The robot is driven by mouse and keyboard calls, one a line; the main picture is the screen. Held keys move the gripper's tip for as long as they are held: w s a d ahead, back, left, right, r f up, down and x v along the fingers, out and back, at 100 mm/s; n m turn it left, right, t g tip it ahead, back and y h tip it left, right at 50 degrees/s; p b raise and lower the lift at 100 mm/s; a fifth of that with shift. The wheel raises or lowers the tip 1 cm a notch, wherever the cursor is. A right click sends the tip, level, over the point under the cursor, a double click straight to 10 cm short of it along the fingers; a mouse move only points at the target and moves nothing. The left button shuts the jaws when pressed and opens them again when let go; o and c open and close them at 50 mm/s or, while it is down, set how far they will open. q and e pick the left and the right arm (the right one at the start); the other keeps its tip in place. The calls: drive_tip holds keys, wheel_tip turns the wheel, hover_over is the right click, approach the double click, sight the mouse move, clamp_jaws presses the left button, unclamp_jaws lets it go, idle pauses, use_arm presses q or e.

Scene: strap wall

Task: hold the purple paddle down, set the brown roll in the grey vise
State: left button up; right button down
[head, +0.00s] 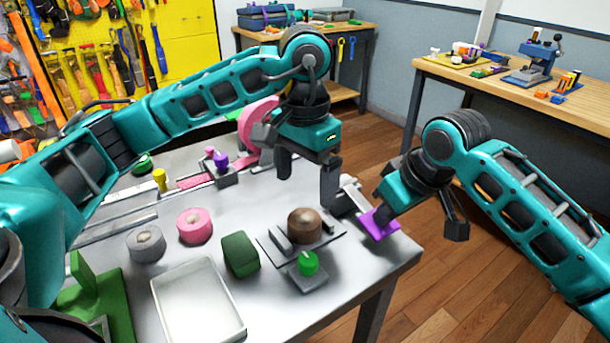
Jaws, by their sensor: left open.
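The brown roll (305,222) sits upright in the grey vise (328,234), beside a raised jaw on its left side. My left gripper (308,190) is open and empty, above and behind the roll, its two dark fingers apart and clear of it. The purple paddle (381,225) is at the table's right edge, joined to a grey lever. My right gripper (418,217) is at the paddle and covers part of it. Only one dark finger shows, right of the paddle; the other is hidden, and contact is unclear.
A pink roll (194,225), a grey roll (146,244), a dark green block (240,254) and a white tray (198,303) are left of the vise. A green knob (308,263) is in front of it. The floor right of the table is clear.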

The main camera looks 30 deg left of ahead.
drive_tip(key=shift+a+r+p, duration=0.1)
drive_tip(key=shift+r+p, duration=2.6)
drive_tip(key=shift+p, duration=0.4)
drive_tip(key=v, duration=1.2)
drive_tip(key=shift+d+r+p, duration=0.2)
drive_tip(key=shift+r+p, duration=0.15)
drive_tip(key=shift+s+d, duration=0.1)
